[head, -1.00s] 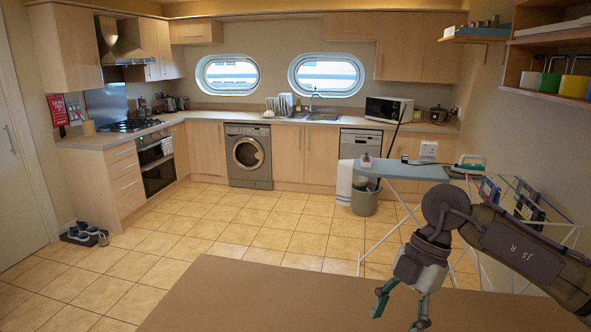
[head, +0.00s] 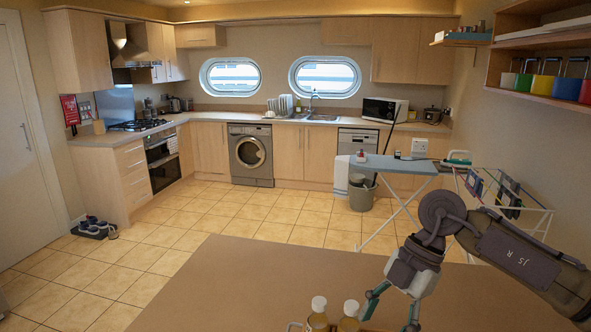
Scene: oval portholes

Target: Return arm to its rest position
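My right arm comes in from the right edge of the head view. Its gripper (head: 391,308) hangs over the right part of the brown table (head: 245,271), fingers pointing down. The two teal fingers are spread apart, with nothing visible between them. My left arm and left gripper are not in the picture.
Two bottles with pale caps, one at the left (head: 318,312) and one at the right (head: 349,315), stand at the table's near edge, left of my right gripper. An ironing board (head: 390,164) and a drying rack (head: 535,223) stand behind the arm. The tiled floor (head: 170,225) is mostly clear.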

